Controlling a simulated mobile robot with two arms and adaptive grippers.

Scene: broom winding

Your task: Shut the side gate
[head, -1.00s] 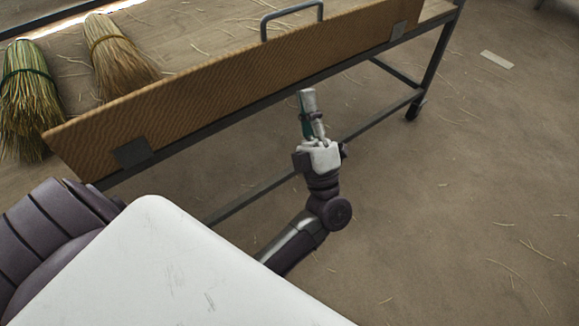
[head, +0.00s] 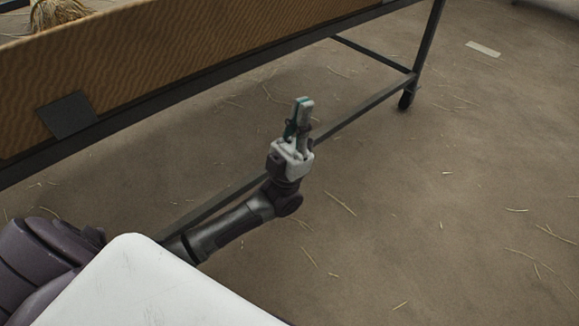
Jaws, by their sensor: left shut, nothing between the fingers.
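The side gate (head: 190,48) is a long brown wavy-grained panel along the near side of a dark-framed bench. It stands up above the bench edge and hides most of the bench top. A dark square plate (head: 68,115) sits low on its face at the left. Its handle is out of view. My left gripper (head: 304,104) is shut and empty, with its fingers pointing up. It appears in front of the bench's lower frame, below the gate in the picture and apart from it. My right gripper is not in view.
A straw broom head (head: 58,12) lies behind the gate at the top left. The bench has a lower rail (head: 365,106) and a leg (head: 427,45) with a caster (head: 406,99). The floor at the right is open, with scattered straw and a pale strip (head: 483,48).

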